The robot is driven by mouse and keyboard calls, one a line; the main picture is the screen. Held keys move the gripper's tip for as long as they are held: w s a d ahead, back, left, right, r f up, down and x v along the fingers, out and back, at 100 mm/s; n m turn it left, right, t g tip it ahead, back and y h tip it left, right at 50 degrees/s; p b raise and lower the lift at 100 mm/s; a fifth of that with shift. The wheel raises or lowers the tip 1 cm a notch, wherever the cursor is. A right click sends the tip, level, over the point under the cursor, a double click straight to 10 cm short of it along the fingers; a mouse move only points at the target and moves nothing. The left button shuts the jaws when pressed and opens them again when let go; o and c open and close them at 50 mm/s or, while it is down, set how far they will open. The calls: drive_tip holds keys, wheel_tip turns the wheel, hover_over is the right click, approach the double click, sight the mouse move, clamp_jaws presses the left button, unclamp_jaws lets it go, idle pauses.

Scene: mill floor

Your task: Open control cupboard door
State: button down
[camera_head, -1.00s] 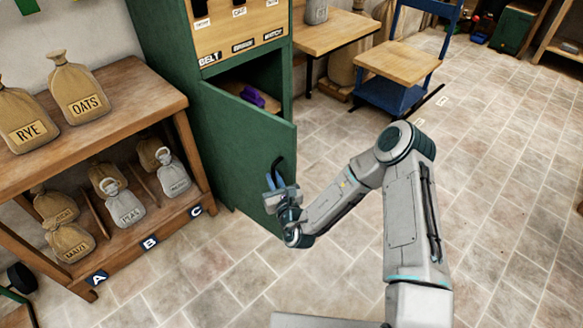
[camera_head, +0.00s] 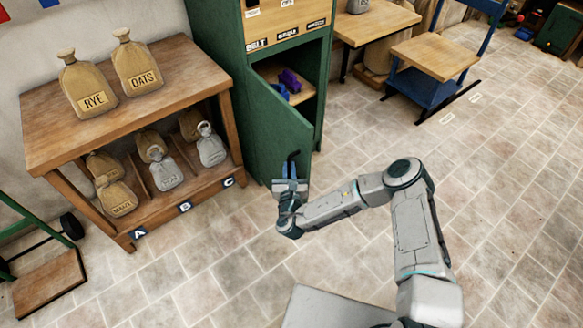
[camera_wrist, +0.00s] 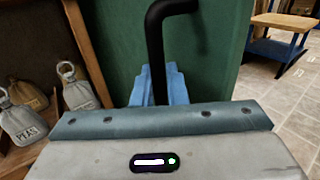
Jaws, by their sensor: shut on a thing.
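The control cupboard (camera_head: 223,62) is tall and green, with a wooden labelled panel on its upper part. Its lower door (camera_head: 272,138) stands part open, swung out toward me. A black bar handle (camera_head: 293,158) is on the door's face near its free edge; it also shows in the wrist view (camera_wrist: 155,45). My gripper (camera_head: 289,178) is at the handle, its blue fingers shut on it. In the wrist view the handle's lower end passes between the fingers (camera_wrist: 158,85). Inside the cupboard a purple object (camera_head: 289,80) lies on a shelf.
A wooden shelf (camera_head: 130,82) with RYE and OATS sacks on top and several sacks below stands left of the cupboard. A wooden-topped table (camera_head: 375,25) and a blue-framed stand (camera_head: 435,62) are at the right. The tiled floor (camera_head: 500,190) at right is clear.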

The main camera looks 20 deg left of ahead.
drive_tip(key=shift+a+r, duration=0.15)
drive_tip(key=shift+r, duration=0.1)
drive_tip(key=c, duration=1.6)
unclamp_jaws()
drive_tip(key=shift+f, duration=0.1)
drive_tip(key=shift+o, duration=0.2)
drive_tip(key=shift+s+f, duration=0.1)
drive_tip(key=shift+s, duration=0.2)
drive_tip(key=p+v, duration=0.1)
drive_tip(key=v, duration=1.2)
drive_tip(key=shift+d, duration=0.2)
